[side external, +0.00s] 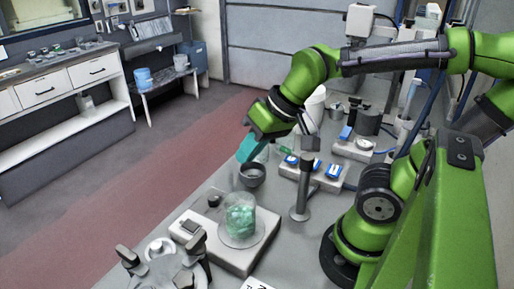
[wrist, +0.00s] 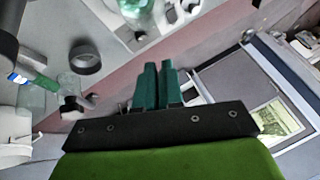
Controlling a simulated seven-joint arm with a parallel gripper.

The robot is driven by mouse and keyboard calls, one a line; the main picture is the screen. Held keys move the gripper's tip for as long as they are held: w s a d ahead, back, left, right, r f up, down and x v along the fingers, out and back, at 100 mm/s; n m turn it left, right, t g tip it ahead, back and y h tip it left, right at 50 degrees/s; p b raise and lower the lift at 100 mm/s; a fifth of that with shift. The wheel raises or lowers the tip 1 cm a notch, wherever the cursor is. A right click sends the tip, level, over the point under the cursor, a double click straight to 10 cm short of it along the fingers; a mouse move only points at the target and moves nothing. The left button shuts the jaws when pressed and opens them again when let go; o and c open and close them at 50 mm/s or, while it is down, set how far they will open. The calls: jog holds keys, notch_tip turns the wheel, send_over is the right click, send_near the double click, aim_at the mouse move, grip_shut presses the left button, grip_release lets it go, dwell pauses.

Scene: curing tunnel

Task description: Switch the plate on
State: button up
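A pale, flat plate unit (side external: 262,252) stands on the bench in the side view. A glass beaker (side external: 240,222) of green lumps stands on it. A small dark round knob (side external: 214,201) and a dark block (side external: 190,227) show at its left end. My gripper (side external: 247,152) has teal fingers and hangs above the bench, behind the plate and beside a dark cup (side external: 252,174). In the wrist view my gripper (wrist: 157,66) has its two fingers together with nothing visible between them. I cannot tell from these frames whether the plate is on.
A post stand (side external: 301,200) rises right of the beaker. A grey clamp-like fixture (side external: 165,265) is at the front left. A box with blue-topped parts (side external: 312,172) and several vessels stand farther back. The dark cup also shows in the wrist view (wrist: 86,70).

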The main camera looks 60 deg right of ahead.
aim_at(186, 222)
jog(key=w+a+f+n+g, duration=0.1)
jog(key=w+a, duration=0.1)
jog(key=w, duration=0.1)
jog(key=w+a+f+n+g+h, duration=0.1)
jog(key=w+a, duration=0.1)
jog(key=a, duration=0.1)
jog(key=w+a+f+n+g, duration=0.1)
jog(key=w+a+f+g, duration=0.1)
jog(key=w, duration=0.1)
jog(key=shift+w+a, duration=0.3)
grip_shut()
jog(key=shift+w+a+r+g+h, duration=0.2)
jog(key=shift+w+h, duration=0.15)
jog(key=shift+w, duration=0.25)
jog(key=shift+w+a+r+g+h, duration=0.15)
jog(key=shift+w+h, duration=0.2)
jog(key=shift+w, duration=0.25)
jog(key=shift+f, duration=0.1)
jog(key=f, duration=0.4)
jog(key=w+f, duration=0.1)
jog(key=f, duration=0.9)
jog(key=shift+w, duration=0.35)
